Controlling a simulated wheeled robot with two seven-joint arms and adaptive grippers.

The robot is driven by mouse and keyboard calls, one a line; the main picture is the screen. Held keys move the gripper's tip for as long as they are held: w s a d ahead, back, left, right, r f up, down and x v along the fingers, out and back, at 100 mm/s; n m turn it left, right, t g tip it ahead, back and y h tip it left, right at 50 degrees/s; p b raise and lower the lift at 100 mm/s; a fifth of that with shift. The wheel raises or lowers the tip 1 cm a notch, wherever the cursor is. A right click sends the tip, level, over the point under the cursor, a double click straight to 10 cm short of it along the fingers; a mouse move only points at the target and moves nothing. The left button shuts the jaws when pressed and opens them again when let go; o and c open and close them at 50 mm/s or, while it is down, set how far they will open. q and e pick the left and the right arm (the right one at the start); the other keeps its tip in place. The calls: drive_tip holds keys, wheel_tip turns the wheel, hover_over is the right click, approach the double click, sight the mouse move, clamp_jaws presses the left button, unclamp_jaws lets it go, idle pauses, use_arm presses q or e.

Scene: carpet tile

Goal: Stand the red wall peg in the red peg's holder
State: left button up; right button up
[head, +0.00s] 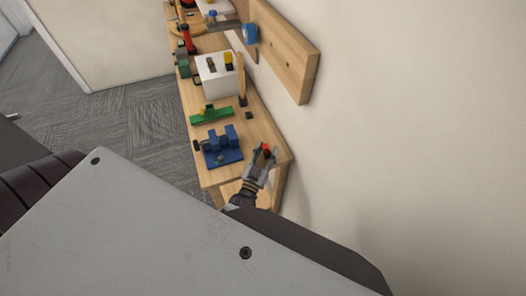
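My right gripper is not in view.
On the wooden bench (262,128) stand a blue fixture (223,155), a green fixture (211,116) and a white box (217,80). A wooden board (290,60) juts from the wall at right. Grey carpet lies left of the bench.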

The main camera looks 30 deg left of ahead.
use_arm(q)
drive_tip(key=shift+f, duration=0.15)
drive_tip(key=shift+v, duration=0.95)
drive_tip(key=v, duration=1)
drive_tip(key=shift+r, duration=0.3)
drive_tip(key=shift+s, duration=0.15)
